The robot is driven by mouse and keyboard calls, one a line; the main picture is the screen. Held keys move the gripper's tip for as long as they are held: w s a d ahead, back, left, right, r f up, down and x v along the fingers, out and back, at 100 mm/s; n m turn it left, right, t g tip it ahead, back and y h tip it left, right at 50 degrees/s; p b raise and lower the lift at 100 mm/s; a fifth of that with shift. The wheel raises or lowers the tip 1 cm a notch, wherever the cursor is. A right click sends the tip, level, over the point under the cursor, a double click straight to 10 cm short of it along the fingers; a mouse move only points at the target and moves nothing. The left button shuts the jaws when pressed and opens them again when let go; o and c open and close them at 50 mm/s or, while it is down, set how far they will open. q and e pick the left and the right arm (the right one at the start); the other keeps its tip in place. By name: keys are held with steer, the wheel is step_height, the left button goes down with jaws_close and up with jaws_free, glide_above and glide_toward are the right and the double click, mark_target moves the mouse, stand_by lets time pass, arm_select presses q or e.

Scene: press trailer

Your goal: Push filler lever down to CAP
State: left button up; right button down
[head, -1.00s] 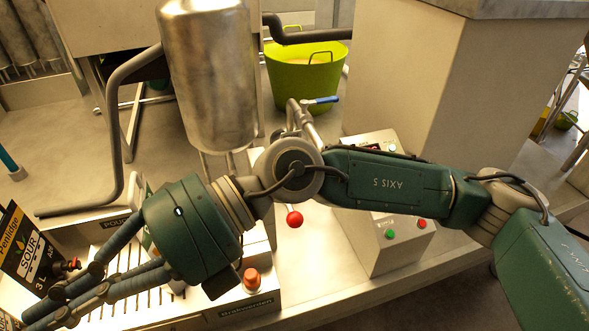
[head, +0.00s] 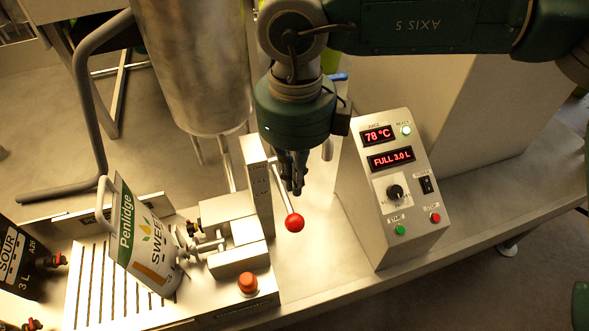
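The filler lever is a thin grey rod with a red ball knob (head: 294,223), standing out from an upright slotted plate (head: 258,190) on the filler. The plate's small position labels are too small to read, so I cannot tell the lever's position by label. My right gripper (head: 292,188) points down just above the knob, close to the rod; I cannot tell whether it touches. Its fingers look closed together with nothing between them. A white Penlidge Sweet pouch (head: 148,240) stands tilted at the filler's nozzle clamp (head: 205,243). My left gripper is out of view.
A control box (head: 395,190) at right shows 78 °C and FULL 3.0 L, with a green lamp lit. An orange-red button (head: 248,282) sits in front of the filler. A steel tank (head: 195,65) stands behind; a dark Sour box (head: 22,265) is at far left.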

mark_target(295, 218)
step_height(295, 218, down, 3)
steer(key=shift+f+b, duration=0.1)
steer(key=shift+b, duration=0.3)
steer(key=shift+f, duration=0.2)
steer(key=shift+f+b, duration=0.35)
steer(key=shift+f, duration=2.55)
steer(key=shift+f+b, duration=0.75)
steer(key=shift+f, duration=0.75)
steer(key=shift+w+a+f+b, duration=0.1)
steer(key=shift+w+f+b, duration=0.1)
steer(key=shift+f+b, duration=0.6)
steer(key=shift+w+a+f+b, duration=0.1)
steer(key=shift+w+f+b, duration=0.1)
steer(key=shift+f+b, duration=0.65)
steer(key=shift+w+f+b, duration=0.2)
steer(key=shift+f+b, duration=0.45)
steer(key=shift+b, duration=0.3)
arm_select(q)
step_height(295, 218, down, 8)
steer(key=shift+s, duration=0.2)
arm_select(e)
steer(key=shift+r, duration=0.2)
